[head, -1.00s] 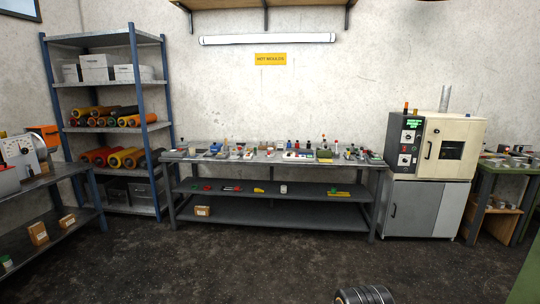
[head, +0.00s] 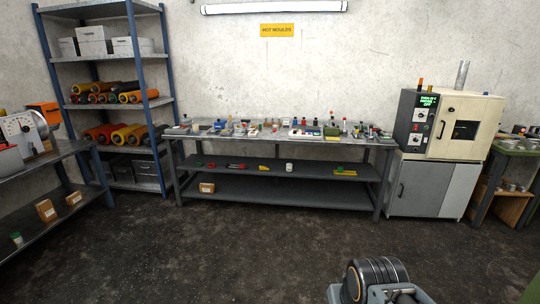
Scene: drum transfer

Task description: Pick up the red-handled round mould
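Many small moulds with coloured handles stand crowded on the long metal bench (head: 240,138) against the back wall. My gripper's fingers are not in view. Only a dark, ringed part of my own arm shows at the bottom right, well in front of the bench.
A shelf rack (head: 130,105) with coloured rolls stands left of the bench, and a dark side table (head: 60,150) is at far left. A cream oven (head: 465,127) on a grey cabinet (head: 432,187) stands right. The dark floor (head: 230,250) before the bench is clear.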

